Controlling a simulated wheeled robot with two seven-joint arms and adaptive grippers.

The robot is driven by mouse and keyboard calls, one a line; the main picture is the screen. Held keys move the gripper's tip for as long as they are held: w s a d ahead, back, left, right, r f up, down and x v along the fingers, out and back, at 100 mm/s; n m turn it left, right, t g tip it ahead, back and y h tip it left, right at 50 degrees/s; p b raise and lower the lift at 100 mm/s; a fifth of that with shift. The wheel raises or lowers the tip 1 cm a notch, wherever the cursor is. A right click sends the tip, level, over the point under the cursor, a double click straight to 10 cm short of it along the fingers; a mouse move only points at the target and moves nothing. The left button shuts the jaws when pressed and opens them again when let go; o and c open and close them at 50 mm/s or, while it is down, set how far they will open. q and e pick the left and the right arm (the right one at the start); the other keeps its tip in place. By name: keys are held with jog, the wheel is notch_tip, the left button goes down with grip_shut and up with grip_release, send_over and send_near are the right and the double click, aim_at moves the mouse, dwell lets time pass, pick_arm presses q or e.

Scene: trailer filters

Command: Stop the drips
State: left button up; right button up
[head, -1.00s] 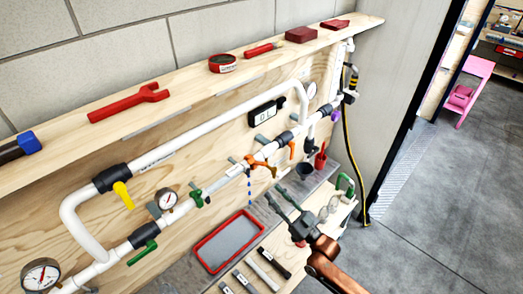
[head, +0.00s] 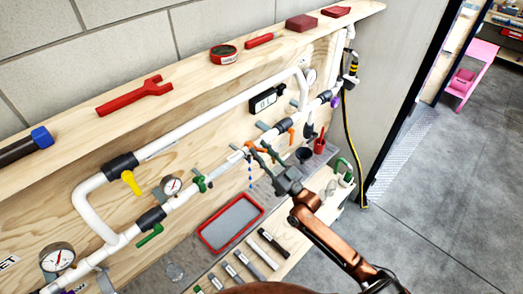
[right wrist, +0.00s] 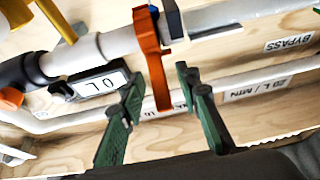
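White pipes run along the wooden board. An orange fitting (head: 250,148) sits on the lower pipe, and blue drips (head: 250,181) fall below it. A red-rimmed tray (head: 204,239) lies beneath. My right gripper (head: 264,152) is at the orange fitting, its green fingers apart. In the right wrist view, the orange fitting's long handle (right wrist: 155,70) reaches down between the open fingertips (right wrist: 160,82). I see a gap at the right finger; contact with the left one cannot be told. My left gripper is out of view.
A green-handled valve (head: 200,183) and gauge (head: 171,186) are left of the fitting on the pipe. A shelf above holds a red wrench (head: 135,96) and tape (head: 223,53). Several small tools lie beside the tray.

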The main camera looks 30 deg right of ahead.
jog(key=shift+c, duration=0.5)
grip_shut()
